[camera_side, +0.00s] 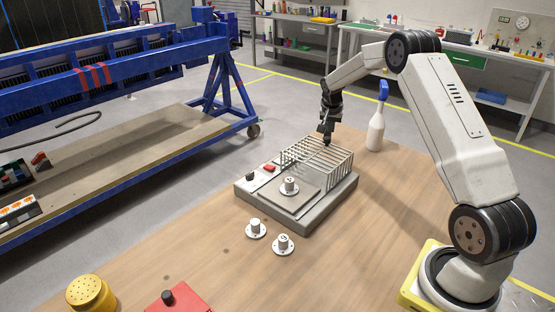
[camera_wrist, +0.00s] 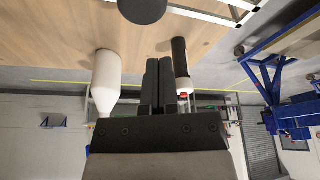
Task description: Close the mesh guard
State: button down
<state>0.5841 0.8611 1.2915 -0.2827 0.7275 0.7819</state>
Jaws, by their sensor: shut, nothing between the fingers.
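The mesh guard (camera_side: 335,163), a cage of pale bars, stands at the back right of the grey jig base (camera_side: 300,215). Pale bars (camera_wrist: 205,13), probably the guard's, show at the top edge.
A white spray bottle (camera_side: 375,130) with a blue head stands right of the guard. Two white flanged parts (camera_side: 256,229) (camera_side: 283,244) lie in front of the jig. A yellow domed object (camera_side: 90,293) and a red box (camera_side: 178,302) stand at the near edge. The right tabletop is mostly clear.

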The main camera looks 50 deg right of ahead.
jog(key=shift+s+a+r, duration=0.1)
jog(key=shift+s+a, duration=0.15)
jog(key=shift+a, duration=0.35)
jog(key=shift+s+a+f, duration=0.1)
jog(key=shift+s+a, duration=0.15)
jog(key=shift+a, duration=0.4)
jog(key=shift+s+a+r, duration=0.1)
jog(key=shift+s+a, duration=0.15)
jog(key=shift+a, duration=0.35)
send_near(306, 152)
jog(key=f, duration=0.1)
jog(key=a+f, duration=0.1)
jog(key=f, duration=0.1)
jog(key=s+a+f, duration=0.1)
jog(key=f, duration=0.1)
jog(key=shift+a+f, duration=0.1)
jog(key=shift+a, duration=0.1)
jog(key=shift+w, duration=0.1)
jog(key=shift+w+d, duration=0.15)
jog(key=shift+d, duration=0.3)
jog(key=d, duration=0.1)
jog(key=w+d, duration=0.1)
jog(key=d, duration=0.1)
jog(key=shift+w+d, duration=0.1)
jog(key=v, duration=1)
